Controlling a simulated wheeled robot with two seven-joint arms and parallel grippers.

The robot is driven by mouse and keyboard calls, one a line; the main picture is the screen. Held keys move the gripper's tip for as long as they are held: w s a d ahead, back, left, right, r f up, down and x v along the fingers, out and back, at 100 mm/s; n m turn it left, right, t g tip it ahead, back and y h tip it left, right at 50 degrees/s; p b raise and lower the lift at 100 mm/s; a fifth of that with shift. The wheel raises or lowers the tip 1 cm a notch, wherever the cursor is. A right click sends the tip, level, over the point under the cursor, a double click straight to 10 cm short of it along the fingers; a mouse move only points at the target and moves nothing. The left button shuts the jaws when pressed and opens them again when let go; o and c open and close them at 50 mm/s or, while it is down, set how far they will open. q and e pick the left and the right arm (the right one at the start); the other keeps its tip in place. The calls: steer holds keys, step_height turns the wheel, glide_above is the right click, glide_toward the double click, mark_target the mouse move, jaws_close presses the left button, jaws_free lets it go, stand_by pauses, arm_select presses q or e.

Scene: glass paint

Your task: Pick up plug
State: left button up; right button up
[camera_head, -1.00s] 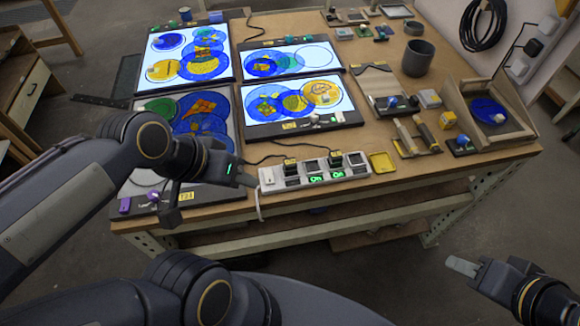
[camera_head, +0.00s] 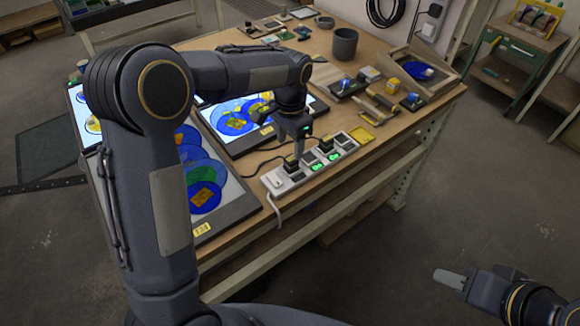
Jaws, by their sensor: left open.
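A white power strip (camera_head: 274,182) lies along the front edge of the workbench, with green lights lit beside some sockets. Two black plugs stand upright in it: a left one (camera_head: 291,164) and a right one (camera_head: 326,145). My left gripper (camera_head: 297,147) points down just above the strip, close over the left plug. It is open, and whether its fingers touch the plug is too small to tell. My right gripper (camera_head: 449,279) is off the bench at lower right, away from everything. Its fingers are seen side-on, so their opening is hidden.
My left arm covers much of the light panels with coloured glass discs.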

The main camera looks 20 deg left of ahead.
mark_target(292, 158)
arm_select(q)
steer(key=f, duration=0.3)
steer(key=f+p, duration=0.1)
steer(key=f, duration=0.2)
steer(key=shift+d+f, duration=0.2)
steer(key=shift+f, duration=0.1)
steer(key=c, duration=1.1)
steer(key=shift+o, duration=0.2)
steer(key=shift+r, duration=0.1)
steer(key=shift+r, duration=0.55)
steer(key=s+d+r+p, duration=0.1)
steer(key=s+d+r, duration=0.4)
steer(key=r, duration=0.3)
steer(key=s+d+r, duration=0.4)
steer(key=s+r, duration=0.1)
steer(key=r, duration=0.3)
steer(key=shift+d+r+p, duration=0.35)
steer(key=shift+r+p, duration=0.05)
